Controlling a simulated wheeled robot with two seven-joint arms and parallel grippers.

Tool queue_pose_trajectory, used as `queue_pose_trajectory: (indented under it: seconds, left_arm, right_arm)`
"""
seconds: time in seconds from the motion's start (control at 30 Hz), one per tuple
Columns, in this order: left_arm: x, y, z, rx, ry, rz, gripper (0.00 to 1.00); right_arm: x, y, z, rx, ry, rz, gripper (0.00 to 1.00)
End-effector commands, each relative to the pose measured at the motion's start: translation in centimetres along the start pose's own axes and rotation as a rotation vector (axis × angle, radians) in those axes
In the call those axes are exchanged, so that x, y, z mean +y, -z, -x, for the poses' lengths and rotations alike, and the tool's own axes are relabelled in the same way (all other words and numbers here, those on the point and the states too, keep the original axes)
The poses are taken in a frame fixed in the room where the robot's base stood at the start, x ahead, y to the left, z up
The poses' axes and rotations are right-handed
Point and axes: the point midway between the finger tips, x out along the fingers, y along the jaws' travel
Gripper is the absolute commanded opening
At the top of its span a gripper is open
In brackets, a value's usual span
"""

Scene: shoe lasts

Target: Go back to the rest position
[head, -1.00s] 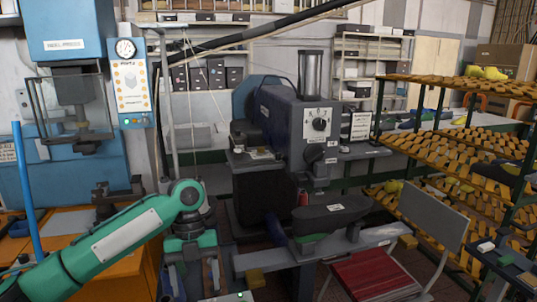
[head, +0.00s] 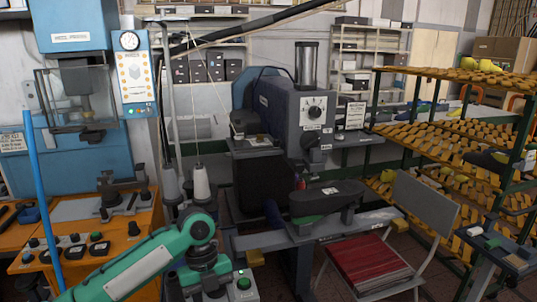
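My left arm (head: 150,262), green with a white panel, comes in from the bottom left of the head view. I cannot make out the fingers of my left gripper. My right arm and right gripper do not show. No held object is visible.
An orange workbench (head: 140,244) with knobs stands behind my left arm. A grey machine (head: 300,112) stands at the centre. A folding chair with a red seat (head: 368,264) is at the lower right, before racks of shoe lasts (head: 440,140).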

Motion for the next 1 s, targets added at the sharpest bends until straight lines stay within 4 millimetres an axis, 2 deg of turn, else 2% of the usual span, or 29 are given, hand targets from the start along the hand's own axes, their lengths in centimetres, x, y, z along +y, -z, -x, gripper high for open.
queue_pose_trajectory:
  seconds: [0.3,0.57,0.77,1.0]
  left_arm:
    - [-1.2,3.3,-8.5,-0.007,0.151,0.309,0.69]
    - [-0.8,5.8,-13.6,0.018,0.314,0.671,0.69]
    - [1.0,7.2,-16.6,0.051,0.434,0.996,0.69]
    - [5.2,8.4,-19.3,0.081,0.563,1.428,0.69]
  right_arm:
    - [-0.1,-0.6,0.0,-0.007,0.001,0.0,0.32]
    - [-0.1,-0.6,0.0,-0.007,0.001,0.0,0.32]
    - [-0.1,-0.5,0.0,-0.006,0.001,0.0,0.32]
    - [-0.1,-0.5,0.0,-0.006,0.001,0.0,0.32]
